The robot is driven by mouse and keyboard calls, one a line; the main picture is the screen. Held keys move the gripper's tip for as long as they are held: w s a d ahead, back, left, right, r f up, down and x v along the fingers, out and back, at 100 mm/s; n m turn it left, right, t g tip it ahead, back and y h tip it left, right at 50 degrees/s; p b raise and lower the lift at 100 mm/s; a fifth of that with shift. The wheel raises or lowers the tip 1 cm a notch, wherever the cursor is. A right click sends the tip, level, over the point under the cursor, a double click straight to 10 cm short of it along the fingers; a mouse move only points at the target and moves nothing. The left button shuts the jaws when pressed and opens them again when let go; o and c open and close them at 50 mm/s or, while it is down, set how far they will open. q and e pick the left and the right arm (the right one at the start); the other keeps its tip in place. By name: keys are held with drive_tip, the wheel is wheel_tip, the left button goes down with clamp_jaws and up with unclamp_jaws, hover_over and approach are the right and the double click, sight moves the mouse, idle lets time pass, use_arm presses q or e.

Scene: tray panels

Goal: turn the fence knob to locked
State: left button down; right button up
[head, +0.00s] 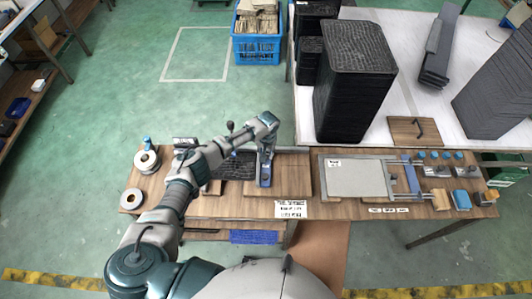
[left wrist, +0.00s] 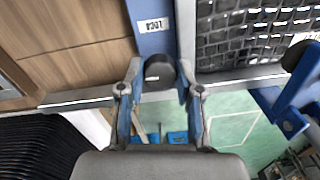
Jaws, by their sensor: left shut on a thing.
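The blue fence (head: 265,172) stands on the wooden bench between a dark woven tray (head: 236,166) and a wooden board. In the left wrist view the fence is a blue bar (left wrist: 153,40) with a white label (left wrist: 152,25), its text upside down. A black fence knob (left wrist: 159,73) sits at the bar's end. My left gripper (head: 266,126) is over the far end of the fence; in the wrist view its fingers (left wrist: 162,92) are shut on the knob, one on each side. The knob is hidden by the gripper in the head view. My right gripper is not in view.
A black-knobbed lever (head: 230,126) stands just left of the gripper; a blue bracket (left wrist: 293,108) shows at right in the wrist view. A grey panel (head: 355,178) and small blocks lie on the bench's right. Black tray stacks (head: 355,80) stand behind right.

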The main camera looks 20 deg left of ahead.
use_arm(q)
drive_tip(key=m+p, duration=0.1)
drive_tip(key=m, duration=0.3)
drive_tip(key=m+p, duration=0.1)
drive_tip(key=m, duration=0.3)
drive_tip(key=shift+m, duration=0.4)
drive_tip(key=m, duration=0.4)
drive_tip(key=shift+p, duration=0.3)
drive_tip(key=m, duration=0.4)
drive_tip(key=shift+a+m, duration=0.1)
drive_tip(key=shift+m, duration=0.2)
drive_tip(key=shift+r, duration=0.1)
drive_tip(key=c, duration=0.8)
unclamp_jaws()
drive_tip(key=shift+o, duration=0.2)
